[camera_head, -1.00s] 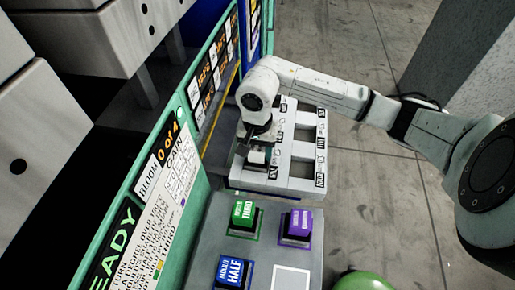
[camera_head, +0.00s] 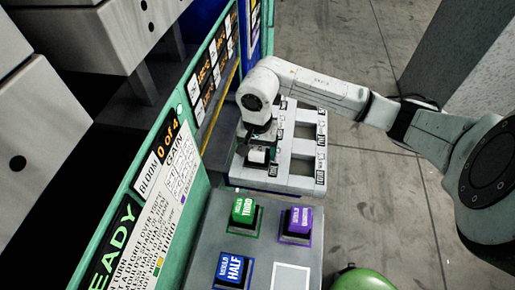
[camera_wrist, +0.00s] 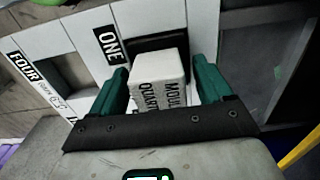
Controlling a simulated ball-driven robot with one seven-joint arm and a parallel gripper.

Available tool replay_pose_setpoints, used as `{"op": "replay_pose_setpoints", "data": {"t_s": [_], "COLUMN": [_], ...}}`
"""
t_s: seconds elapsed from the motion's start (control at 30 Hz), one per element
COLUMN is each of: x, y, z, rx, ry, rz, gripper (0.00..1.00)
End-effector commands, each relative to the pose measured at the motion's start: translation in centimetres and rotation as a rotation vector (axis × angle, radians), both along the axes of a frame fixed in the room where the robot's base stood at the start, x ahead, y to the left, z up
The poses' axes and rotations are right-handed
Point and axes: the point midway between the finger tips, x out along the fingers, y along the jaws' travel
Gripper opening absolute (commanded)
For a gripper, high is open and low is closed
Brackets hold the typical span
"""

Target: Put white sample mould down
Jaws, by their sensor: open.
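The white sample mould (camera_wrist: 158,82), lettered "MOULD QUARTER", stands between the two green fingers of my gripper (camera_wrist: 160,76) in the wrist view. The mould is at the dark square slot beside the label "ONE" on the white rack (camera_wrist: 92,20). In the head view, my gripper (camera_head: 259,140) is low over the near left part of the rack (camera_head: 288,178), and the mould (camera_head: 258,155) shows just below it. The mould's base is hidden.
A grey table in front of the rack holds green (camera_head: 243,210), purple (camera_head: 298,222) and blue (camera_head: 230,268) moulds. A green-framed press panel (camera_head: 165,165) stands close on the left. Other rack slots look empty. Open floor lies to the right.

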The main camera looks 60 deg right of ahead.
Motion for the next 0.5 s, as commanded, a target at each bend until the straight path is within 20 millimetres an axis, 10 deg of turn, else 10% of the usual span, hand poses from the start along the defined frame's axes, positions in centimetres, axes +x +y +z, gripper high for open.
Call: {"op": "replay_pose_setpoints", "data": {"t_s": [0.5], "x": [0.1], "y": [-0.1], "z": [5.1], "rx": [-0.007], "ry": [-0.001], "rz": [0.004], "gripper": [0.79]}}
